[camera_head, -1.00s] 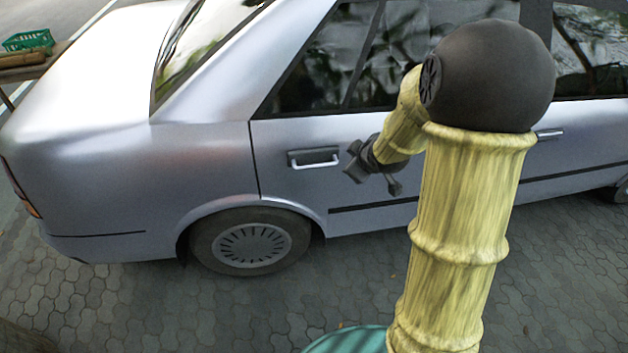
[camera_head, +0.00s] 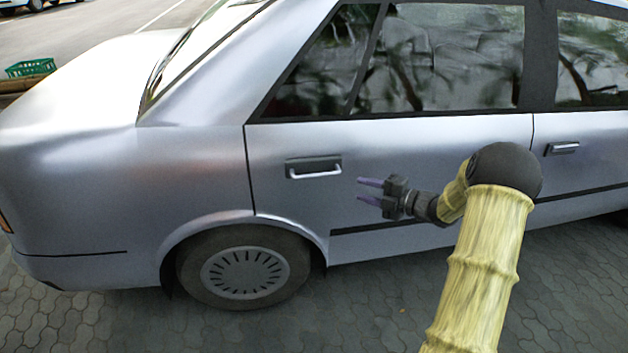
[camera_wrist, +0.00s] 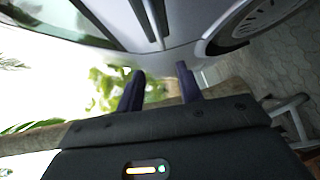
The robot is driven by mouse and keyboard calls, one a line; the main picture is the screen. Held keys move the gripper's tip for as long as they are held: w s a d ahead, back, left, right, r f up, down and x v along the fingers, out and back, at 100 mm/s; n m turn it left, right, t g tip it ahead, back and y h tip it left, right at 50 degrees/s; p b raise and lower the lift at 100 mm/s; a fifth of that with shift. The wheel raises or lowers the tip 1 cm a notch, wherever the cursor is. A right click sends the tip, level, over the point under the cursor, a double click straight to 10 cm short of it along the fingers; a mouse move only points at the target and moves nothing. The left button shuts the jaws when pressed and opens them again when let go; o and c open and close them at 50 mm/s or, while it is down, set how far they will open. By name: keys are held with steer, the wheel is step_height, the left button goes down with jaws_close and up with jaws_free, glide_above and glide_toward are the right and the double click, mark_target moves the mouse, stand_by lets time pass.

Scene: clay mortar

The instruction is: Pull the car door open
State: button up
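The silver car's rear door (camera_head: 440,150) is shut, flush with the body, in the head view. Its handle (camera_head: 314,168), a pale bar in a dark recess, sits at the door's left side. My gripper (camera_head: 364,190) is to the right of the handle and slightly lower, apart from it, with its fingers pointing left. The two purple fingers are spread with nothing between them. In the wrist view my gripper (camera_wrist: 160,88) also shows as two separate fingers with an empty gap. The car's side and wheel (camera_wrist: 255,20) lie along the top there.
The front door's handle (camera_head: 562,148) is further right. The rear wheel (camera_head: 245,268) stands below left of the handle. A green crate (camera_head: 31,68) is at the far left. The paved ground (camera_head: 360,315) beside the car is clear.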

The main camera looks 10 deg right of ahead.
mark_target(317, 177)
steer(key=b+x, duration=0.1)
steer(key=x, duration=1.6)
steer(key=shift+w+a, duration=0.15)
steer(key=shift+w, duration=0.05)
jaws_close()
